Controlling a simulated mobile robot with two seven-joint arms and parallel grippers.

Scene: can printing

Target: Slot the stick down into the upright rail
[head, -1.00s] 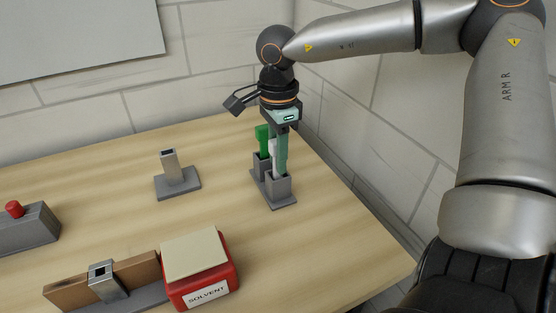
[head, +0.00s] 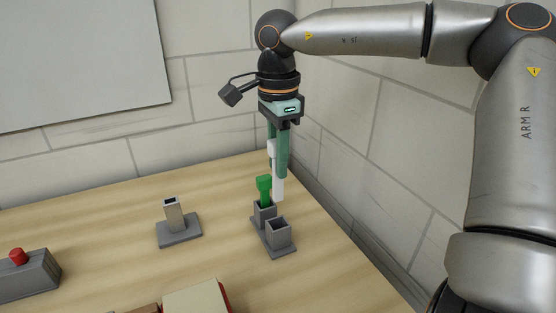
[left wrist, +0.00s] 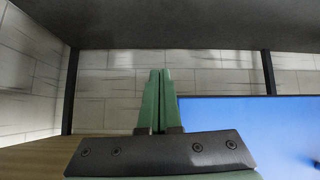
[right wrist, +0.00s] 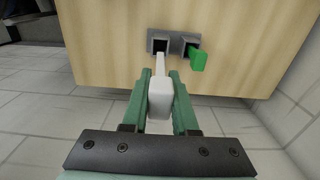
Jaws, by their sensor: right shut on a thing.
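A white stick (head: 278,187) is gripped near its top and hangs upright from my right gripper (head: 277,165). Its lower end is above a grey two-socket holder (head: 273,250), clear of it. In the right wrist view the stick (right wrist: 159,100) is between the two green fingers (right wrist: 160,76). A hollow upright rail (head: 173,217) stands on a grey base, left of the holder, with an open top. My left gripper (left wrist: 158,75) shows only in the left wrist view, its fingers together with nothing seen between them.
A green stick (head: 264,186) stands in the holder's back socket; the front socket is empty. A grey box with a red button (head: 18,257) is at far left. A beige-topped box (head: 196,298) is cut off at the bottom. The table between rail and holder is clear.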

